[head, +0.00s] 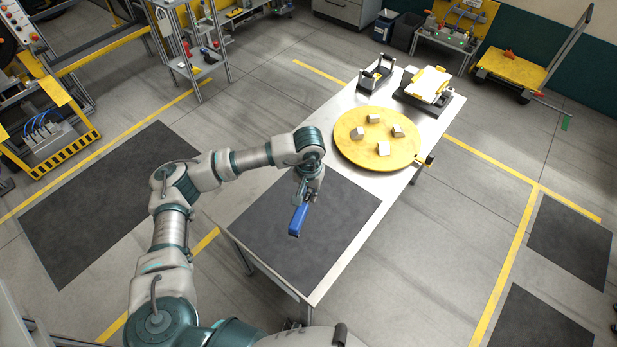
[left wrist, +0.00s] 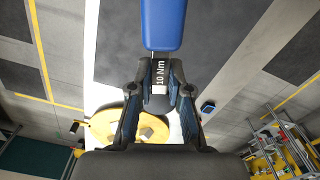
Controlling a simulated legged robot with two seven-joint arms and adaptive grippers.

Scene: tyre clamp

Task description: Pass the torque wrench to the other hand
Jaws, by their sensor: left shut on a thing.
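The torque wrench (head: 297,220) has a blue handle that points down and toward me in the head view. My left gripper (head: 305,196) is shut on it and holds it over the dark mat on the table. In the left wrist view the blue handle (left wrist: 164,24) sticks out past the fingertips of my left gripper (left wrist: 160,80). A dark part marked "10 Nm" (left wrist: 161,72) lies between the fingers. The rest of the wrench is hidden by the gripper. My right gripper is in neither view.
The long table carries a dark mat (head: 335,240), a yellow round plate (head: 355,157) with several pale blocks, a black holder (head: 375,75) and a yellow-and-white fixture (head: 430,84). A shelf rack stands at the upper left. A yellow cart (head: 512,68) stands at the upper right.

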